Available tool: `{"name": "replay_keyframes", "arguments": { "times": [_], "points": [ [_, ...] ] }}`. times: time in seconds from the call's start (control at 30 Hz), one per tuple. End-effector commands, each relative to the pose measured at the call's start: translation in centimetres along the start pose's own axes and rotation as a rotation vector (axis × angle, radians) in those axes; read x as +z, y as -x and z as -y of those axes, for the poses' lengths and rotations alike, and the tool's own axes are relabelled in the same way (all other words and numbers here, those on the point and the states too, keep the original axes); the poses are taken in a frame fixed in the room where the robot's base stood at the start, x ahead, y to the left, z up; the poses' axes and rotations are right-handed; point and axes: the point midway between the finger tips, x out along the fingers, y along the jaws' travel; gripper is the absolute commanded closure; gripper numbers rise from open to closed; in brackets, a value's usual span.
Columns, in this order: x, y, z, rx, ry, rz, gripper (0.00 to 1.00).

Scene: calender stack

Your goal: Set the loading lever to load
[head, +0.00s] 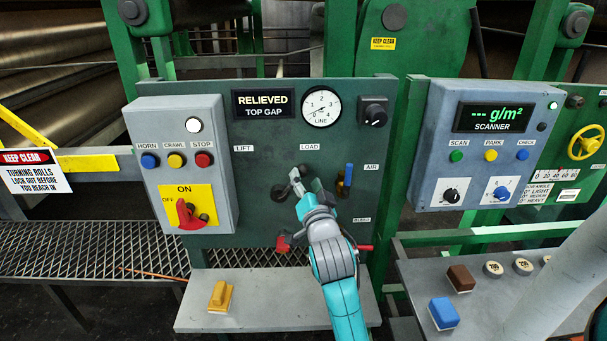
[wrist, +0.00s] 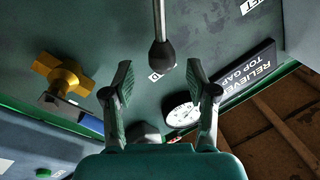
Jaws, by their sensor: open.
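The loading lever shows in the wrist view as a thin metal rod with a black knob (wrist: 162,55) on its end. In the head view the lever (head: 295,176) is on the green panel, below the LOAD label (head: 309,147) and partly covered by my gripper. My gripper (head: 308,188) is in front of the panel at the lever. In the wrist view my gripper (wrist: 159,80) is open, one finger on each side, with the knob centred just beyond the fingertips. No contact with the knob is visible. The display (head: 263,104) reads RELIEVED, TOP GAP.
A LIFT label (head: 243,148) is to the left. The AIR valve's blue handle (head: 348,175) is close on the right; its brass body (wrist: 62,75) shows in the wrist view. A red handle (head: 283,243) is below. A button box (head: 185,165) stands left, a scanner box (head: 482,145) right.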

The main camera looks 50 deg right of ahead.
Motion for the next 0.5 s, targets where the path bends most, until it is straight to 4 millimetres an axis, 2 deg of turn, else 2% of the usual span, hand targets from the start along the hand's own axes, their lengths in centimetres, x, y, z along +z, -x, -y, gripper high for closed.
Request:
{"name": "replay_keyframes", "arguments": {
  "times": [0.03,0.23,0.5],
  "points": [
    [0.1,1.1,0.0,0.0,0.0,0.002,0.42],
    [0.1,4.7,0.0,0.0,0.0,0.003,0.42],
    [0.1,7.5,0.0,0.0,-0.001,0.001,0.42]
  ]
}}
